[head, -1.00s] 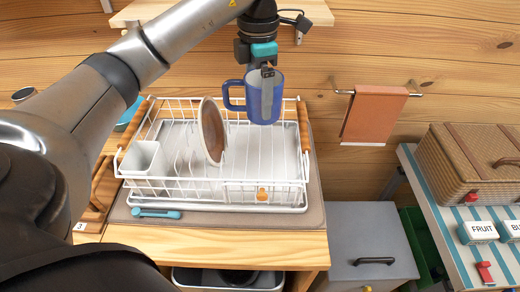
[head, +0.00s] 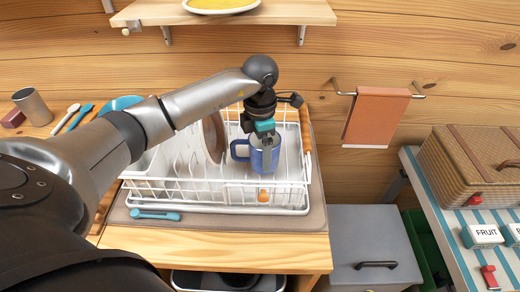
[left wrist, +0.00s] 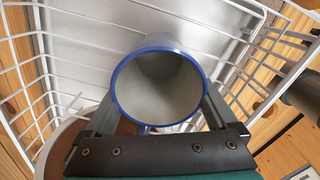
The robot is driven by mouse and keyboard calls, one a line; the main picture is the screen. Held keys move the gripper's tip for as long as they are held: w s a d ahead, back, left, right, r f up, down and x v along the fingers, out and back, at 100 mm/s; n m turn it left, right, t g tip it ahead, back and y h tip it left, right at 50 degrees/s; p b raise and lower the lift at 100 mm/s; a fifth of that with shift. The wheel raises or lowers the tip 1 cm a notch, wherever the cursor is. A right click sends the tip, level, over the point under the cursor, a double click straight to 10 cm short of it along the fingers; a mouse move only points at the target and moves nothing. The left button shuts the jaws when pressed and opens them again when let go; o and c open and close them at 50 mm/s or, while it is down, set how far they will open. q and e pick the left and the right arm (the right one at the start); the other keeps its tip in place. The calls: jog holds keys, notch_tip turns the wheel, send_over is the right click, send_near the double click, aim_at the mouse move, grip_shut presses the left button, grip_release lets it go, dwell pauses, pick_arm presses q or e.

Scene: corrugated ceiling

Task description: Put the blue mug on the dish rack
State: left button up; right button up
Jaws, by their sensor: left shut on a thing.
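The blue mug (head: 257,160) is upright inside the white wire dish rack (head: 215,208), toward its right side, with its handle pointing left. My left gripper (head: 267,148) reaches down from above and is shut on the mug. In the left wrist view the mug (left wrist: 157,88) shows from above, with a blue rim and a pale, empty inside, between the two fingers. The rack's wires (left wrist: 225,62) surround it there. I cannot tell whether the mug's base touches the rack floor. My right gripper is not in view.
A brown plate (head: 214,137) stands on edge in the rack just left of the mug. A wooden shelf (head: 290,12) with a yellow-topped dish hangs above. A blue-handled item (head: 154,214) lies on the mat in front. An orange towel (head: 375,117) hangs to the right.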

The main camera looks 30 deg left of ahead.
pick_arm(q)
jog(key=o, duration=1.3)
jog(key=shift+f, duration=0.1)
jog(key=shift+o, duration=0.2)
notch_tip(320, 180, up, 12)
jog(key=shift+r, duration=0.2)
